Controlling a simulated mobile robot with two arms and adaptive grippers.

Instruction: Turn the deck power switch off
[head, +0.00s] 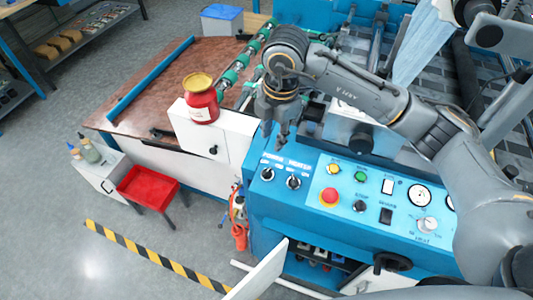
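The blue control panel (340,205) has a black rotary switch (268,173) at its left end, under a label that seems to read POWER. A second black rotary switch (293,182) sits just to its right, under a label that seems to read HEATER. My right gripper (282,140) points down above and behind these two switches, apart from both as far as I can see. Its fingers show small and nearly edge-on, so their opening is unclear. I see nothing held in it. My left gripper is not in view.
The panel also carries a red stop button (330,196), yellow (334,169) and green (360,177) buttons and gauges (419,195). A red can with a yellow lid (201,101) stands on a white cabinet (188,133) left of my gripper. Rollers lie behind it.

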